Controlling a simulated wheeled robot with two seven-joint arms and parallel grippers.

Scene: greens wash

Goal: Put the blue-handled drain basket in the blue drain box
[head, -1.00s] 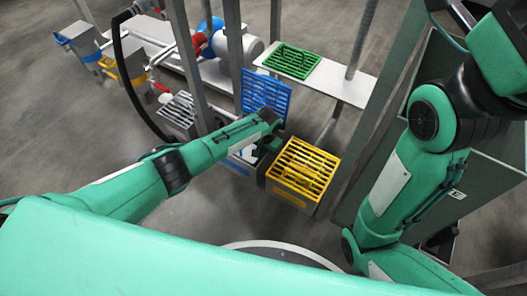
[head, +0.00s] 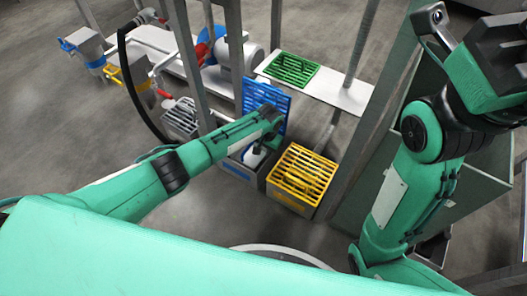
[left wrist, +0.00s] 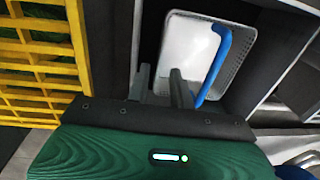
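The blue-handled drain basket (left wrist: 193,52) is a white mesh basket with a blue handle (left wrist: 217,64). In the left wrist view it sits inside a dark-walled box, the blue drain box (head: 236,169), which bears a blue label in the head view. The basket shows there as a small white patch (head: 254,158). My left gripper (left wrist: 161,90) is over the basket's near edge, its two fingers apart with nothing seen between them. The handle is to the right of the fingers. In the head view my left wrist hides part of the box.
A blue grate (head: 267,104) stands upright behind the box. A yellow-grated box (head: 303,176) stands close on the right. A green grate (head: 292,69) lies on a white shelf (head: 345,92). Metal posts rise behind my left arm. Blue- and yellow-handled containers hang far left.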

